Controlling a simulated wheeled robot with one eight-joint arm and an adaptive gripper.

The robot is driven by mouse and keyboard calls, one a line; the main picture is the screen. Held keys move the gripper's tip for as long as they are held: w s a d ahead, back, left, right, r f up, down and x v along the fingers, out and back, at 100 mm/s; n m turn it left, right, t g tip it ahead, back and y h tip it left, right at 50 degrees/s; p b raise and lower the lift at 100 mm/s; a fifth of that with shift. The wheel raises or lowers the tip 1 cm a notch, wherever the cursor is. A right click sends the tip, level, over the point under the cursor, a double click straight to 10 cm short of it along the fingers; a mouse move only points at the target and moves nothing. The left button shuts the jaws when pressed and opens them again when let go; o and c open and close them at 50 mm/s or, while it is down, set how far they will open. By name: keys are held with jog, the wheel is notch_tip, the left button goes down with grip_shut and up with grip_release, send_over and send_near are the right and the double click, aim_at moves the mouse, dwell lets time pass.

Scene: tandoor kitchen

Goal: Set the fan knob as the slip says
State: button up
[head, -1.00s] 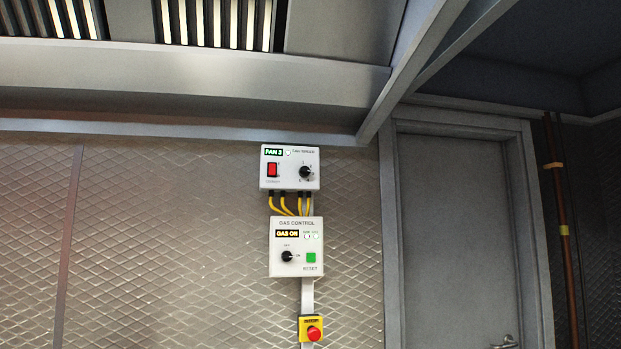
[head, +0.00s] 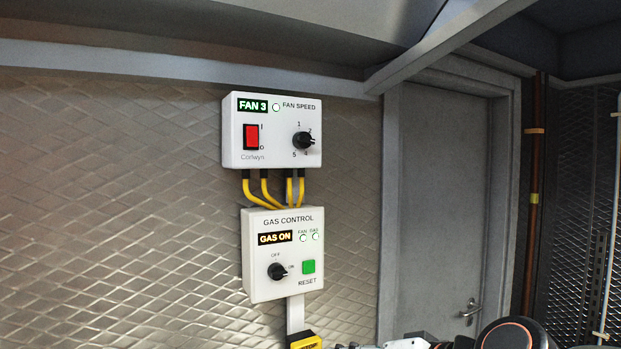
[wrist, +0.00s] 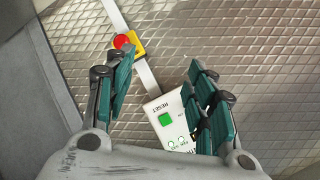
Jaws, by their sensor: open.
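The fan speed box (head: 270,158) is white and mounted on the wall in the head view. Its black fan knob (head: 303,140) is at the right, with its pointer turned to the right. The numbers 1, 2, 4 and 5 show around it. The green display (head: 252,105) reads FAN 3. The red rocker switch (head: 251,137) is at the left of the box. No slip is in view. My gripper (wrist: 160,65) has teal pads spread apart and empty in the wrist view, in front of the gas control box, which lies partly behind the right finger. The fan knob is not in the wrist view.
The gas control box (head: 259,287) hangs below, joined by yellow cables (head: 267,188); its display reads GAS ON. It has a green reset button (head: 308,267) and a black knob (head: 277,271). A red stop button (wrist: 121,41) sits beneath. A grey door (head: 443,200) is at right.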

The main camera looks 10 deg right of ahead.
jog(key=w+r+m+t+y+p, duration=0.1)
jog(key=w+r+p, duration=0.15)
jog(key=r, duration=0.55)
jog(key=w+r+m+t+y+p, duration=0.15)
jog(key=r+p, duration=0.25)
jog(key=r, duration=0.4)
jog(key=m+t+p, duration=0.2)
jog(key=t+p, duration=0.1)
jog(key=p, duration=0.6)
send_near(308, 140)
jog(key=shift+y, duration=0.25)
jog(key=p+x, duration=0.1)
jog(key=x, duration=0.8)
jog(key=shift+w+f+p, duration=0.15)
jog(key=shift+w+p, duration=0.15)
jog(key=shift+w, duration=0.05)
jog(key=c, duration=1.1)
